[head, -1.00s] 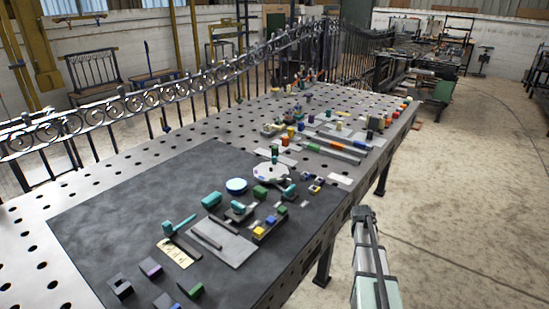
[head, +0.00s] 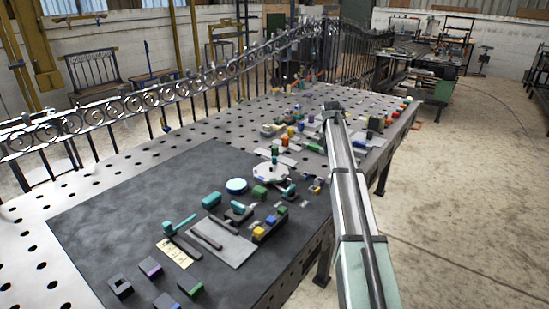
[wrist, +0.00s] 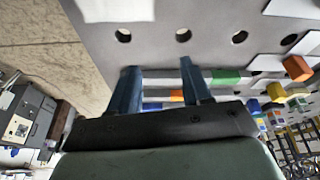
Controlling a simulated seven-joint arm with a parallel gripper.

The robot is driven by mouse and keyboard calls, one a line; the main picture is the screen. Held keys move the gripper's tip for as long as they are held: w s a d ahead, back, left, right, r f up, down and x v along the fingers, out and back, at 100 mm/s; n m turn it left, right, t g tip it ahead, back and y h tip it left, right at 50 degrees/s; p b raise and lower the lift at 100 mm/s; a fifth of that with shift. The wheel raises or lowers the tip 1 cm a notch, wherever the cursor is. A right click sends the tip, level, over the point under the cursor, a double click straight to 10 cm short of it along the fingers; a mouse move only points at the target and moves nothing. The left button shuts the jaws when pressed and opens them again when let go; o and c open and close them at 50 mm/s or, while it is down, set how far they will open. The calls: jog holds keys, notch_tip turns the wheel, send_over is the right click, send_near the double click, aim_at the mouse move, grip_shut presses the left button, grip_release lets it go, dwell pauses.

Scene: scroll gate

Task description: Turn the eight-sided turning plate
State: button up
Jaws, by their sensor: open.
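The turning plate (head: 271,173) is a pale, many-sided disc lying on the dark mat, right of the mat's middle in the head view. A small teal-topped upright piece (head: 275,156) stands at its far side. My gripper (wrist: 158,66) shows in the wrist view as two bluish fingers spread apart with nothing between them. In the head view my arm reaches over the table's right edge, beyond the plate and to its right. The fingers cannot be made out there. I cannot pick out the plate in the wrist view.
A grey board (head: 230,250) and several coloured blocks lie nearer. More blocks crowd the far table. The mat (head: 120,210) is clear at left.

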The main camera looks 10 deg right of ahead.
jog(key=w+a+r+g+y, duration=0.1)
jog(key=w+a+r, duration=0.1)
jog(key=a, duration=0.4)
jog(key=w+a+r, duration=0.1)
jog(key=a+r, duration=0.2)
jog(key=a, duration=0.2)
notch_tip(320, 180, up, 5)
jog(key=g+y, duration=0.2)
send_over(274, 157)
notch_tip(274, 157, down, 14)
jog(key=shift+w+d+r, duration=0.1)
jog(key=shift+r, duration=0.05)
jog(key=shift+c, duration=0.2)
grip_shut()
